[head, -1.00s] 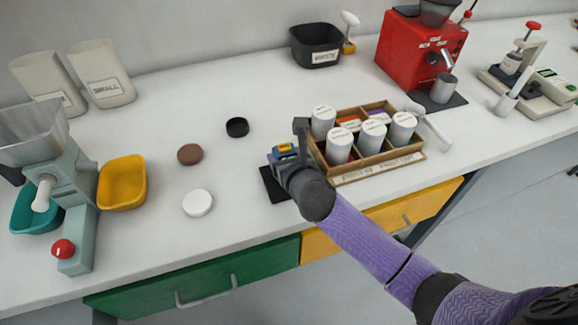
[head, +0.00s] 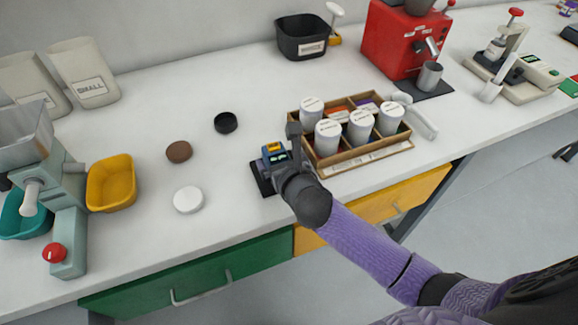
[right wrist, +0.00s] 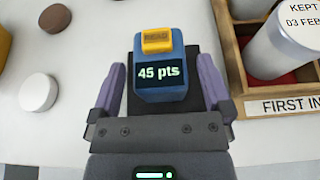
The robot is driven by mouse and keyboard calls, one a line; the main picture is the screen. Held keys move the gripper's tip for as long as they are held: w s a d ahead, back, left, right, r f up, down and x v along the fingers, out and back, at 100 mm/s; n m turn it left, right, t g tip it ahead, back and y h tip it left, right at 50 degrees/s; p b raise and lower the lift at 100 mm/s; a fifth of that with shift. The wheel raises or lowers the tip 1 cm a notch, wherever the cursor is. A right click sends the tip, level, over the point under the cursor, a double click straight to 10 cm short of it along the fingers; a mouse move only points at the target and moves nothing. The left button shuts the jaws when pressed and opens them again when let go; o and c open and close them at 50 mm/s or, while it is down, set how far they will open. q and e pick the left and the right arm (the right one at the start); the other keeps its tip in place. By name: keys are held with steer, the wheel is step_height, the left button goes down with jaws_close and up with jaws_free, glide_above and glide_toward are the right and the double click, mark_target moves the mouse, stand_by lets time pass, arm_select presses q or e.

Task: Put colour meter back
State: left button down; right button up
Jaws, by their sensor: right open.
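The colour meter (head: 275,155) is a small blue box with a yellow READ button and a dark display. It stands upright on a black pad (head: 260,180) near the bench's front edge. In the right wrist view the meter (right wrist: 161,92) shows "45 pts". My right gripper (right wrist: 163,80) is open, with one purple finger on each side of the meter and a visible gap at each side. In the head view my right gripper (head: 290,158) is at the meter, partly covering it and the pad. My left gripper is not in view.
A wooden rack (head: 360,155) with several white-lidded canisters stands just right of the meter. White (head: 188,200), brown (head: 179,151) and black (head: 226,122) discs lie to the left. A yellow tray (head: 111,183) and grinder are farther left. The bench between is clear.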

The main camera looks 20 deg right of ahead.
steer(key=p+v, duration=0.2)
steer(key=v, duration=0.7)
steer(key=shift+s, duration=0.15)
